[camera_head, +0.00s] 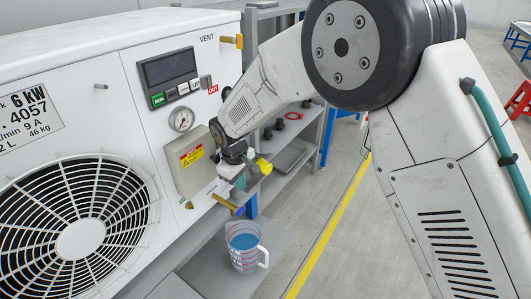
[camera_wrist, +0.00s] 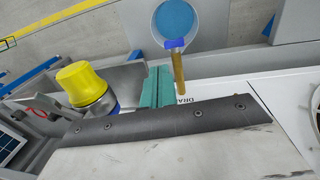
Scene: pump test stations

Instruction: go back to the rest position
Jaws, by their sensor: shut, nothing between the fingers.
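My gripper (camera_head: 238,181) is in front of the white machine's panel, near its lower right corner. Its teal fingers show together in the wrist view (camera_wrist: 157,88), with nothing held between them. A brass drain tap with a blue end (camera_head: 225,203) sticks out of the machine just below the gripper; it also shows beside the fingers in the wrist view (camera_wrist: 178,65). A clear jug with blue liquid (camera_head: 246,255) stands under the tap, and its round top shows in the wrist view (camera_wrist: 176,20). A yellow-capped part (camera_wrist: 84,82) sits beside the fingers.
The white machine (camera_head: 115,72) with a fan grille (camera_head: 80,240), gauge (camera_head: 181,119) and display fills the left. Grey shelving (camera_head: 290,130) stands close behind my arm. Open floor with a yellow line (camera_head: 325,240) lies to the right.

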